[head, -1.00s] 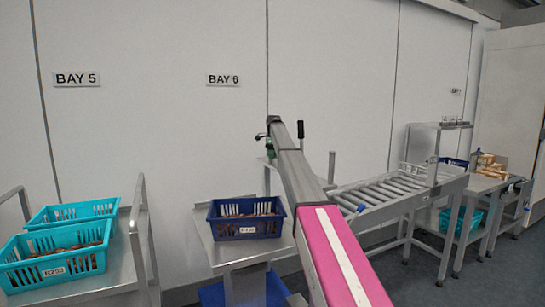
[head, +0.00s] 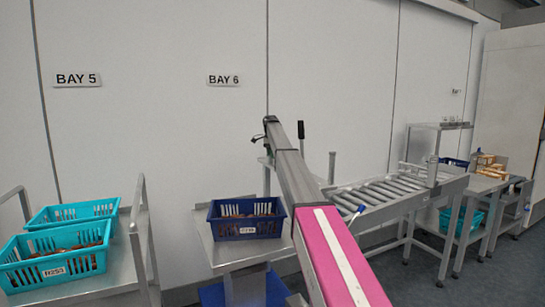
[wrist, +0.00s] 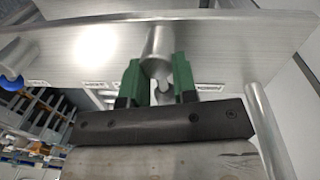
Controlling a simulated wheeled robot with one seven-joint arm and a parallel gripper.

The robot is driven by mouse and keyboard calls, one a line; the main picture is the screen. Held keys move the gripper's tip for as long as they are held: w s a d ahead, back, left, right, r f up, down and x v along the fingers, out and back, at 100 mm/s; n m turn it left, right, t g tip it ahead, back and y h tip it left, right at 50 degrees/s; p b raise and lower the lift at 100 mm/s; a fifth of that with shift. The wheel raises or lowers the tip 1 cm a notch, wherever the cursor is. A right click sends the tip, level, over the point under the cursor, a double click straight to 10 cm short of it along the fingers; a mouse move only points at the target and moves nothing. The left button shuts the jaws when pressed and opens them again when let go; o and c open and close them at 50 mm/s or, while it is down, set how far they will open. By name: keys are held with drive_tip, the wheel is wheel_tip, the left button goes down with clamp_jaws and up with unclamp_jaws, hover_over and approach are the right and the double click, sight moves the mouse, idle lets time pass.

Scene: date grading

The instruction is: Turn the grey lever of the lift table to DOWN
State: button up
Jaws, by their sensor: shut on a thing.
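In the wrist view my gripper (wrist: 158,88) has its two green fingers closed around a short grey metal cylinder, which I take for the lever (wrist: 157,45). It stands out from a brushed metal panel (wrist: 225,35). The fingers hide part of the lever, and the labels by the panel's edge are too small to read, so its setting cannot be told. In the head view my arm reaches toward the wall under BAY 6 and hides the lever; only a bit of the gripper's end shows.
A dark blue crate (head: 221,229) stands on a metal stand left of my arm. A roller conveyor (head: 380,193) is to the right, with a blue-tipped rod (head: 360,209) near its front end. Teal crates (head: 30,272) stand on a trolley at far left. A metal post shows right of my gripper (wrist: 268,135).

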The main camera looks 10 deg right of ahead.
drive_tip(key=n, duration=0.4)
drive_tip(key=shift+w+a+n, duration=0.1)
drive_tip(key=shift+a+n, duration=0.05)
drive_tip(key=shift+n, duration=0.15)
drive_tip(key=n, duration=0.4)
drive_tip(key=shift+w+a+t+h, duration=0.1)
drive_tip(key=shift+a+t+h, duration=0.1)
drive_tip(key=shift+t+h, duration=0.15)
drive_tip(key=shift+n, duration=0.3)
drive_tip(key=o, duration=0.6)
drive_tip(key=shift+o, duration=0.2)
drive_tip(key=shift+r, duration=0.15)
wheel_tip(320, 180, up, 10)
drive_tip(key=a, duration=0.1)
drive_tip(key=shift+w+r, duration=0.25)
